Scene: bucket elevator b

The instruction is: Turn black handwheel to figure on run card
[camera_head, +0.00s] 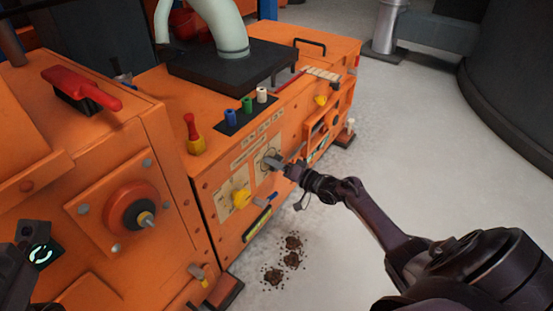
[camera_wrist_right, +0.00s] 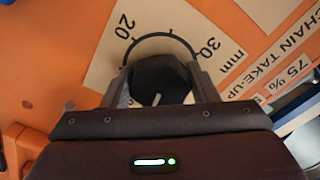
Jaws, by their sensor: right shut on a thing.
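The black handwheel (camera_wrist_right: 160,75) is a dark faceted knob with a white pointer mark, on a beige dial plate (camera_wrist_right: 108,58) with figures 20 and 30 and "mm". My right gripper (camera_head: 272,161) has its fingers on both sides of the handwheel and is shut on it. In the wrist view, the right gripper (camera_wrist_right: 160,90) covers the lower part of the dial. A pale printed strip (camera_wrist_right: 285,60) beside it reads "CHAIN TAKE-UP" and "75%". Part of my left gripper (camera_head: 38,252) shows at the left edge; its fingers cannot be made out.
A round red-orange wheel (camera_head: 132,207) is on the left cabinet. Brown debris (camera_head: 291,250) lies on the open grey floor in front.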

